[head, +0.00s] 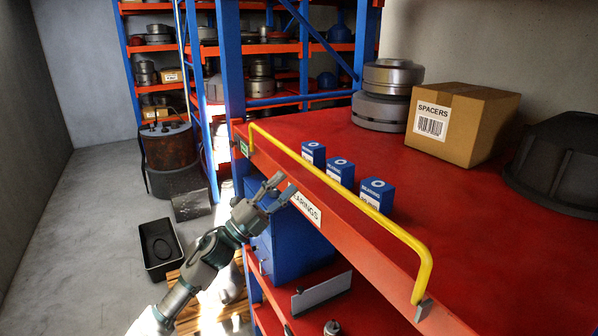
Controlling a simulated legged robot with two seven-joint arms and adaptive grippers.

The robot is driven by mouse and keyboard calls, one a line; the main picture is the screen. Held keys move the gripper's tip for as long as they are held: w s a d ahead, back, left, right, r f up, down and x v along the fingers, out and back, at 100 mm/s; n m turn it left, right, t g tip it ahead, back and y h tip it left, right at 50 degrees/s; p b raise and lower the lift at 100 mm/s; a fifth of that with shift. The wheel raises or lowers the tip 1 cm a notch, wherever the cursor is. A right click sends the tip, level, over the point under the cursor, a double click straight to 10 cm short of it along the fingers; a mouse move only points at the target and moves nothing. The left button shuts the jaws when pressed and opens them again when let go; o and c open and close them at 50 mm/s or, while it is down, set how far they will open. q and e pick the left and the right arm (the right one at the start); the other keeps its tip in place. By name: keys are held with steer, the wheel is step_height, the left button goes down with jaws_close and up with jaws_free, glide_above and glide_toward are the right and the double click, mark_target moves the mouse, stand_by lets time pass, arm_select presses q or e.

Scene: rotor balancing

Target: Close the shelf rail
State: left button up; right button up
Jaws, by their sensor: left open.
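The shelf rail is a yellow bar (345,190) along the front edge of the red shelf (310,125). It stands raised above the edge, its far end bent down near the blue post and its near end bent down to a grey bracket (424,310). My left gripper (272,186) is open and empty, in front of the shelf edge beside a white label, below the rail. It looks apart from the rail, though the gap is hard to judge. My right gripper is not in view.
Several small blue boxes (340,171) stand just behind the rail. A cardboard spacers box (462,122), stacked metal discs (386,95) and a dark housing (556,165) sit farther back. A black bin (160,248) is on the floor at left.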

arm_select(q)
steer(key=v, duration=0.4)
steer(key=shift+a+f, duration=0.15)
steer(key=shift+a, duration=0.1)
